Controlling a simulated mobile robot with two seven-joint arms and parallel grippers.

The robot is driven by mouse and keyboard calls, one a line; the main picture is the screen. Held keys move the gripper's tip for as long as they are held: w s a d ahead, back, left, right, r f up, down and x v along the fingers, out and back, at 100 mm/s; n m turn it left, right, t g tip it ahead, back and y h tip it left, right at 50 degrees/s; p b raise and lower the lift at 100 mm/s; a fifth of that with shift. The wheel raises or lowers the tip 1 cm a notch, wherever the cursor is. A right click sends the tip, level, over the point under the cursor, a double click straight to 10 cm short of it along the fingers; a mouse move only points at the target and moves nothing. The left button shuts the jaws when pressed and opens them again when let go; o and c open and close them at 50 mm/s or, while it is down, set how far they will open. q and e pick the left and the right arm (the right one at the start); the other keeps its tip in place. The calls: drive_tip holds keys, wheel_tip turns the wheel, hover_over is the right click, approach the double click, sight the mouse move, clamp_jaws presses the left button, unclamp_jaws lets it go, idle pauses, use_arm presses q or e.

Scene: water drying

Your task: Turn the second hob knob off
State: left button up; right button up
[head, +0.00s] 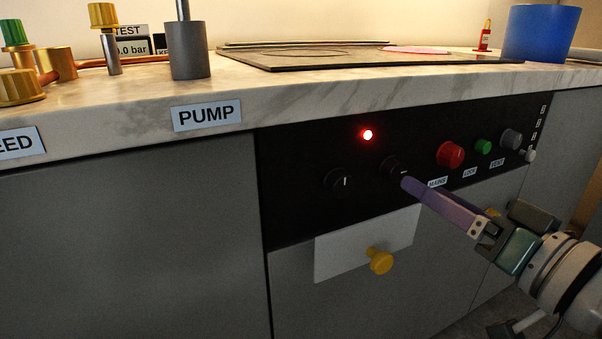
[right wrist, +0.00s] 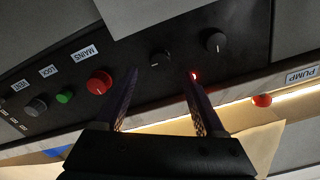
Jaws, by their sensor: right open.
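The first black hob knob (head: 338,180) is on the dark front panel at the left, its white mark about vertical. The second black hob knob (head: 391,166) is to its right, its white mark lying roughly sideways. A red light (head: 367,134) glows above them. My right gripper (head: 404,182) reaches in from the lower right, its purple fingertips close to the second knob. In the right wrist view the fingers are spread and empty, with the second knob (right wrist: 160,58) beyond the gap between them; I cannot tell any contact. The first knob (right wrist: 215,41) is outside them. My left gripper is not in view.
A red MAINS button (head: 450,154), a green LOCK button (head: 483,146) and a grey VENT knob (head: 510,139) line the panel's right. Below is a pale plate with a yellow knob (head: 379,261). The marble worktop (head: 330,101) overhangs the panel, carrying a blue container (head: 541,34).

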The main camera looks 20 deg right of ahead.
sight(399, 173)
drive_tip(key=w, duration=0.2)
drive_tip(key=w+b, duration=0.1)
drive_tip(key=w, duration=0.2)
drive_tip(key=w+b, duration=0.1)
drive_tip(key=w, duration=0.1)
drive_tip(key=shift+w+a, duration=0.15)
drive_tip(key=shift+a, duration=0.15)
clamp_jaws()
